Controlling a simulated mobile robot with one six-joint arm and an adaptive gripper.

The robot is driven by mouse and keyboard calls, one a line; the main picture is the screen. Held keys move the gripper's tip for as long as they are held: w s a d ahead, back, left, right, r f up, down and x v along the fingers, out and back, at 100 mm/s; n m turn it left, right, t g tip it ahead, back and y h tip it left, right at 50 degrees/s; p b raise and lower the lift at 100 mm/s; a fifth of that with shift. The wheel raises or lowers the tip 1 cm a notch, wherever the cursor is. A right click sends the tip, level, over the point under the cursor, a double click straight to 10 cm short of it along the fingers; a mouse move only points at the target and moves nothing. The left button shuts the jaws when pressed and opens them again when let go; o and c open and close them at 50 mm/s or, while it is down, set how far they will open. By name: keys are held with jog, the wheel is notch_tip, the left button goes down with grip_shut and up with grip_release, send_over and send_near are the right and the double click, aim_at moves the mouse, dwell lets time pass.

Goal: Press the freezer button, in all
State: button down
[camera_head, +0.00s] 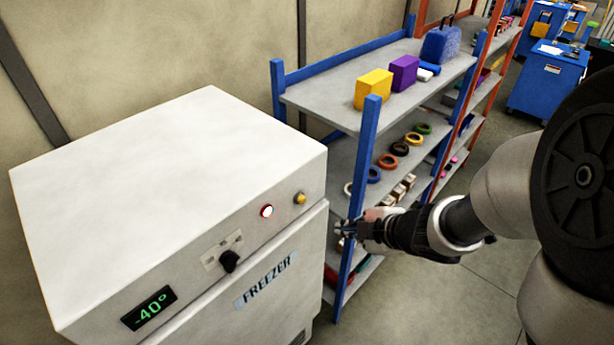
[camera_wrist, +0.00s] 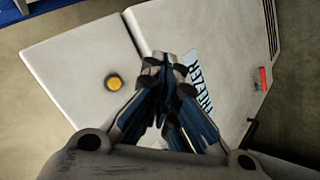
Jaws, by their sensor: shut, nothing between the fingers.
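The white freezer (camera_head: 170,190) stands at the left in the head view, with a "-40°" display (camera_head: 149,308) and a FREEZER label (camera_head: 265,281). My gripper (camera_head: 343,229) is shut and empty, to the right of the freezer front. In the wrist view my gripper (camera_wrist: 160,68) points at the freezer front, beside the yellow button (camera_wrist: 114,83). The gap between fingertips and panel cannot be told exactly.
A shelf rack (camera_head: 340,100) with blue posts stands right behind the freezer, close to my gripper. It holds a yellow box (camera_head: 374,89), a purple box (camera_head: 404,73) and several tape rolls. A blue cabinet (camera_head: 546,80) stands farther back. Open floor (camera_head: 450,300) lies below my arm.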

aim_at(302, 200)
jog(key=w+a, duration=0.5)
jog(key=a, duration=0.2)
jog(key=shift+w, duration=0.25)
dwell(0.3)
dwell(1.4)
jog(key=shift+w+a, duration=0.25)
jog(key=shift+a, duration=0.05)
jog(key=shift+w+a, duration=0.3)
jog(key=shift+a, duration=0.05)
dwell(1.0)
jog(key=shift+s+d, duration=0.55)
jog(key=shift+d, duration=0.15)
